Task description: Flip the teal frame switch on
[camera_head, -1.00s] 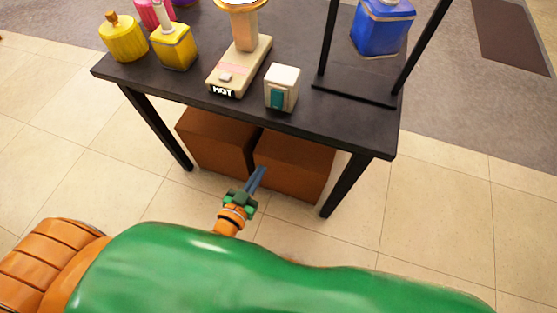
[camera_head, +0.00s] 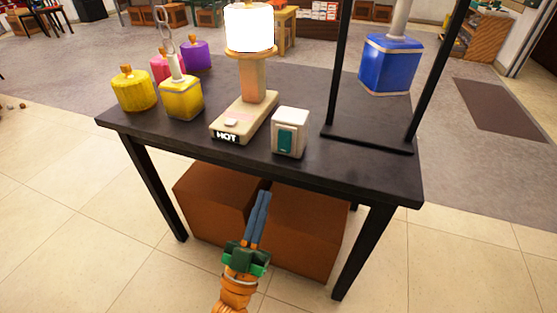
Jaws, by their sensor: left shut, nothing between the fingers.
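The teal frame switch (camera_head: 287,141) is a teal rocker on the front of a small white box (camera_head: 291,120). The box stands upright near the front edge of the black table. My left gripper (camera_head: 263,194) is below the tabletop's front edge, in front of the brown boxes. Its blue fingers are together, point up and away, and hold nothing. It is apart from the switch, lower and slightly to the left. My right gripper is out of the picture.
Yellow, pink and purple containers (camera_head: 181,98) are at the table's left. A black frame (camera_head: 368,138) with a blue container (camera_head: 389,64) is at right. Brown boxes (camera_head: 305,230) sit underneath.

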